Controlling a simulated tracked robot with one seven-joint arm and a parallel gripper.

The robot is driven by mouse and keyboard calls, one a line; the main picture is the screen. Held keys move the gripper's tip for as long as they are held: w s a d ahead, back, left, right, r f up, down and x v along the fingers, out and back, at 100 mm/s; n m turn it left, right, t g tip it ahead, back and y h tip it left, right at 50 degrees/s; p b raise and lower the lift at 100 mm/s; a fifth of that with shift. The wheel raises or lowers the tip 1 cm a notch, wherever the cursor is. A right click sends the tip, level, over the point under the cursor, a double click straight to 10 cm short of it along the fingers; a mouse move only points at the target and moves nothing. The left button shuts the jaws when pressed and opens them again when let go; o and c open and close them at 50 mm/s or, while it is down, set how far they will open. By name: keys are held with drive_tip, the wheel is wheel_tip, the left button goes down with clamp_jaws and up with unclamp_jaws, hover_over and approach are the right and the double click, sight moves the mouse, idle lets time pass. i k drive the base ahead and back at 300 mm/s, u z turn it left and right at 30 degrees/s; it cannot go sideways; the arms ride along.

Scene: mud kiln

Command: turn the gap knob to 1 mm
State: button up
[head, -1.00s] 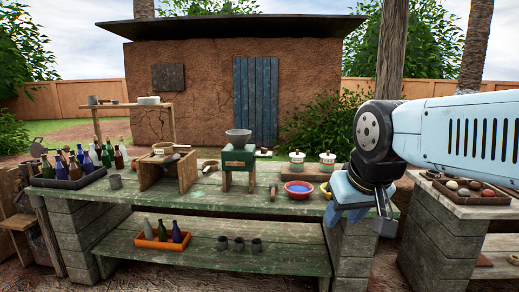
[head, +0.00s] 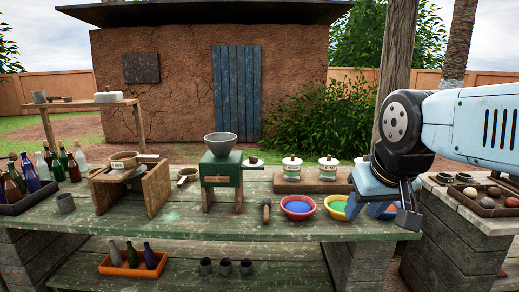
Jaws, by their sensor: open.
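A green mill (head: 222,172) with a grey bowl-shaped hopper (head: 221,145) stands on the green plank table, left of the middle. A small dark and pale part (head: 253,161) sticks out at its right side; I cannot tell whether this is the gap knob. A small pale strip (head: 215,179) shows on its front; no scale or number can be read. My gripper (head: 392,212) is at the right end of the table, open and empty, pointing down. It is well to the right of the mill and touches nothing that I can make out.
Red (head: 298,207) and yellow (head: 338,206) bowls lie between mill and gripper, with lidded jars (head: 292,168) behind. A wooden stand (head: 130,188) is left of the mill. The table's front middle is mostly clear.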

sight(253, 160)
drive_tip(key=u, duration=0.1)
drive_tip(key=i, duration=1.2)
drive_tip(key=u, duration=0.3)
